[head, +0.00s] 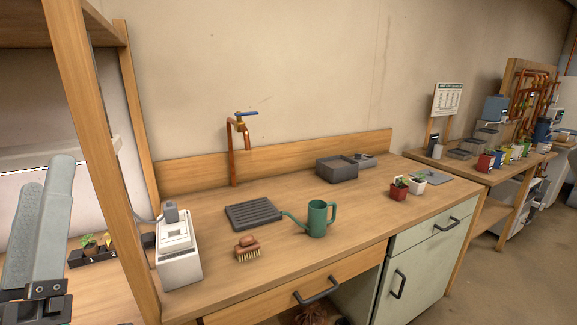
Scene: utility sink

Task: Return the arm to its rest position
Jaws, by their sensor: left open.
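My left gripper (48,172) is at the left edge of the head view, with its grey fingers pointing up. It is open, with nothing seen between the fingers. It is in front of the wooden shelf frame (88,140), left of the worktop and apart from the things on it. The rest of my left arm is cut off by the picture's edge. My right gripper is not in view.
The wooden worktop (275,262) holds a white box-shaped device (178,258), a brush (247,247), a black drain grate (253,214), a green watering can (317,219), a grey tray (336,172) and small pots (398,189). A copper tap (233,150) stands behind.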

